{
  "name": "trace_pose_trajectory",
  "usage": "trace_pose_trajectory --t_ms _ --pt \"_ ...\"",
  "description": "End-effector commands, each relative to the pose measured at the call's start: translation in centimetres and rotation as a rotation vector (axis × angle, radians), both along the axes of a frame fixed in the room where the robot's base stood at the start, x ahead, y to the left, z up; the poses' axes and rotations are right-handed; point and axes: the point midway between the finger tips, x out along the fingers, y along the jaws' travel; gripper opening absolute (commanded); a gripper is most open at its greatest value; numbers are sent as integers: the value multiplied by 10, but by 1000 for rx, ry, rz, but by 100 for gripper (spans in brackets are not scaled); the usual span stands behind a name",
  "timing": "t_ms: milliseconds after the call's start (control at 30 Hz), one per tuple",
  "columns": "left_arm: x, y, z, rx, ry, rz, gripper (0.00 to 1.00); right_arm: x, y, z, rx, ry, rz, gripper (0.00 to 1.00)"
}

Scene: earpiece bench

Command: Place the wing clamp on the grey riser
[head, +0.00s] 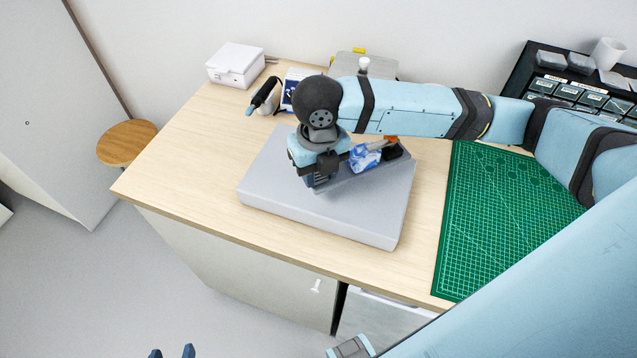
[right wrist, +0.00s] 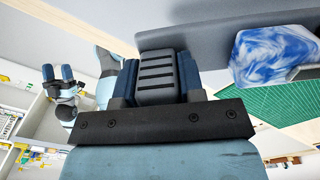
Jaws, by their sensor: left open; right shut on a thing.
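The wing clamp (head: 375,171) is a long grey bar with a dark ribbed block (right wrist: 157,80) at one end. A blue-and-white marbled piece (head: 364,158) sits along it, with orange and black parts at the far end. My right gripper (head: 321,178) is shut on the ribbed block, partly hiding it in the head view. The clamp is over the grey riser (head: 300,215), a flat slab on the bench; I cannot tell whether it touches. The marbled piece also shows in the right wrist view (right wrist: 272,55). My left gripper (head: 172,352) is open and empty, off the bench's front.
A green cutting mat (head: 490,220) lies right of the riser. A dark drawer organiser (head: 560,88) is at back right. The riser's front is bare.

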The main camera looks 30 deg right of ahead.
Motion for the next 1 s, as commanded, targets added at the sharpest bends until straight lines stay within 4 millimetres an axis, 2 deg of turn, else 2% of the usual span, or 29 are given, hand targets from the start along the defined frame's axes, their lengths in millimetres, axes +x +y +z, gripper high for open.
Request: trace_pose_trajectory --t_ms 133,367,733,767,833,867,1000 --pt "0 0 0 0 0 0 61 0 0 -11 0 2 0 8" --pt "0 1 -1 1 0 1 61 0 0 -43 0 2 0 8" --pt "0 1 0 1 0 2 61 0 0 -47 -1 0 0 8" --pt "0 1 0 1 0 2 61 0 0 -47 0 0 0 41" --pt "0 1 0 1 -1 2 61 0 0 -47 0 0 0 57" --pt "0 1 0 1 -1 2 61 0 0 -47 0 0 0 62" --pt "0 1 0 1 -1 2 61 0 0 -47 0 0 0 62"
